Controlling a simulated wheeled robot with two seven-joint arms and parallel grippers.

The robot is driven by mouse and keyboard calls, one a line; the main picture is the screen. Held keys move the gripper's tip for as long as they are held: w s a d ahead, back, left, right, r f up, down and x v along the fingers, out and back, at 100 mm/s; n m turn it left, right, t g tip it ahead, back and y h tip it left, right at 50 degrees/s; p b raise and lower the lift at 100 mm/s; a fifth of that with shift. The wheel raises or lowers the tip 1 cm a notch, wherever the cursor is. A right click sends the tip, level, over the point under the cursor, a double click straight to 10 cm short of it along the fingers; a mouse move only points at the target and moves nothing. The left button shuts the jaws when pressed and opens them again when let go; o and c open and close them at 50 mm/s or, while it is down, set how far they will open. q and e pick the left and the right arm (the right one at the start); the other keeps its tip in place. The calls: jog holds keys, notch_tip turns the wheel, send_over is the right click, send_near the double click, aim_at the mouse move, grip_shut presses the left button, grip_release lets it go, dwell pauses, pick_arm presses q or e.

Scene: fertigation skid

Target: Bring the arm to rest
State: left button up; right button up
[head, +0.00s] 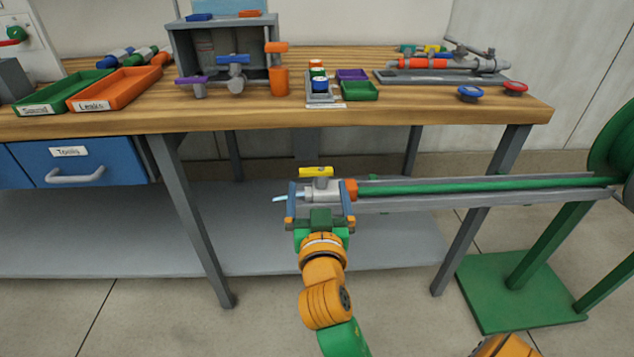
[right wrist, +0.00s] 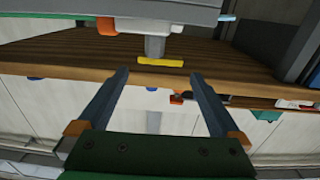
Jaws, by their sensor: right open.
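My right gripper (head: 319,200) reaches up from the bottom of the head view, in front of the bench. Its blue-grey fingers are apart, and it is open. A grey valve (head: 322,191) with a yellow handle (head: 316,171) and an orange collar (head: 351,189) shows at the fingers, on the left end of a green hose. In the right wrist view the yellow handle (right wrist: 160,62) and its grey stem (right wrist: 155,46) appear beyond and between the open fingers (right wrist: 158,80). Contact with the fingers cannot be told. My left gripper is not in view.
A grey rail (head: 470,200) carries the green hose (head: 450,187) rightward to a green reel (head: 615,140). The wooden bench (head: 420,110) behind holds an orange tray (head: 115,88), a green tray (head: 60,93), valves and fittings. A blue drawer (head: 100,160) hangs below at left. Floor in front is partly clear.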

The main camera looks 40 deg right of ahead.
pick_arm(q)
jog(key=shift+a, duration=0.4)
pick_arm(e)
jog(key=shift+f, duration=0.1)
